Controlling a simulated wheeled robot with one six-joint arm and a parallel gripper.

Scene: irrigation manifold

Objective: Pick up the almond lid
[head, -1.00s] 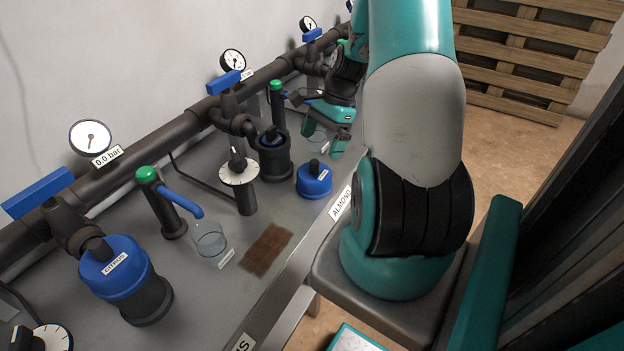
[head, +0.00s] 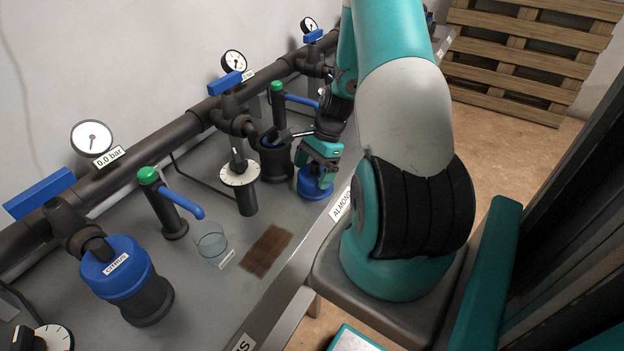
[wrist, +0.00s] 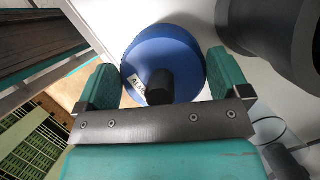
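The almond lid (head: 313,188) is a round blue cap with a dark knob on top. It rests on the grey bench near its front edge. My gripper (head: 319,168) is over it, pointing down, and hides part of the lid in the head view. In the wrist view the lid (wrist: 168,52) lies beyond and between the two teal fingers of my gripper (wrist: 163,82). Its dark knob (wrist: 159,86) and part of a white label show. The fingers are wide apart, with nothing held between them; whether they touch the lid is unclear.
An open dark filter housing (head: 276,160) stands just left of the lid. A dial valve (head: 240,175), a green-topped tap (head: 278,104), a clear cup (head: 210,240) and a blue citrus-labelled lid (head: 116,268) are further along. A brown mat (head: 267,250) lies near the edge.

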